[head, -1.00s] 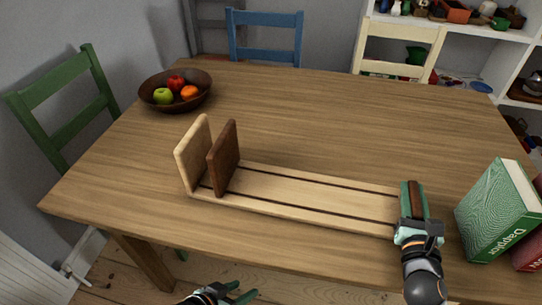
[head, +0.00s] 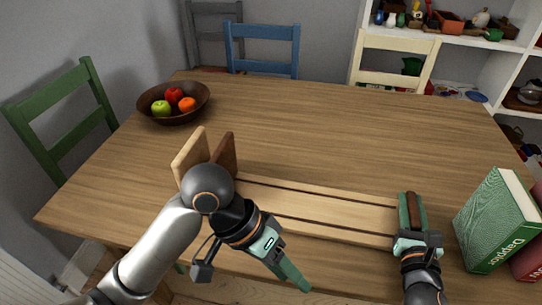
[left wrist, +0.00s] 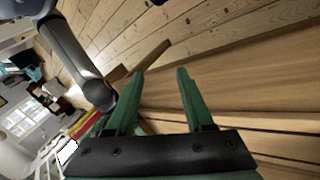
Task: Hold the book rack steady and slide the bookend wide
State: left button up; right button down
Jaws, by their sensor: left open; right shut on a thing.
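The light wooden book rack (head: 315,206) lies on the table, with two dark grooves along its base and a light upright end panel (head: 188,154) at the left. The dark brown bookend (head: 227,150) stands close beside that panel; my left arm hides its lower part. My left gripper (head: 298,284) is open and empty, in front of the rack and pointing down to the right. Its spread fingers also show in the left wrist view (left wrist: 160,76). My right gripper (head: 411,212) is shut on the rack's right end, with a brown strip visible between its fingers.
A green book (head: 494,222) stands right of my right gripper, with a red book (head: 529,262) beside it. A fruit bowl (head: 172,112) sits at the back left. The table (head: 320,125) is clear behind the rack. Chairs stand around it.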

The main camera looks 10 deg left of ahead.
pick_arm(q)
notch_tip(320, 180, up, 5)
jog(key=w+d+m, duration=0.1)
jog(key=n+t+y, duration=0.5)
jog(key=n+y, duration=0.1)
send_near(224, 160)
jog(key=shift+w+a+f, duration=0.15)
jog(key=shift+w+a, duration=0.1)
jog(key=shift+w, duration=0.1)
jog(key=x, duration=1.1)
jog(key=shift+w+a+f, duration=0.25)
jog(key=shift+w+f, duration=0.05)
jog(key=shift+f, duration=0.05)
grip_shut()
